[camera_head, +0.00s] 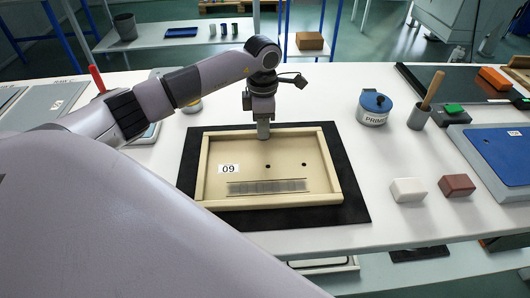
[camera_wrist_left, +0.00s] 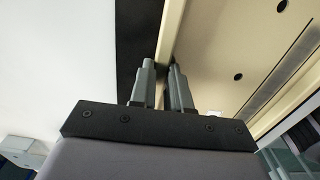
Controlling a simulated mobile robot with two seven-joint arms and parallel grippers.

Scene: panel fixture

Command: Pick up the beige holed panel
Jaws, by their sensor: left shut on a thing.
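The beige holed panel (camera_head: 285,170) has a raised rim, two dark holes, a slotted strip and a label reading 09. It lies on a black mat (camera_head: 355,205) on the white table. My left gripper (camera_head: 263,132) is at the middle of the panel's far rim. In the left wrist view its two fingers (camera_wrist_left: 164,72) stand on either side of the beige rim (camera_wrist_left: 170,35), shut on it. A hole of the panel (camera_wrist_left: 282,6) also shows there. I cannot see a gap between panel and mat. My right gripper is not in view.
To the right stand a blue-lidded tin (camera_head: 373,108), a grey cup with a wooden handle (camera_head: 420,115), a white block (camera_head: 408,190) and a red-brown block (camera_head: 456,185). A blue panel (camera_head: 495,150) lies at far right. Bare table surrounds the mat.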

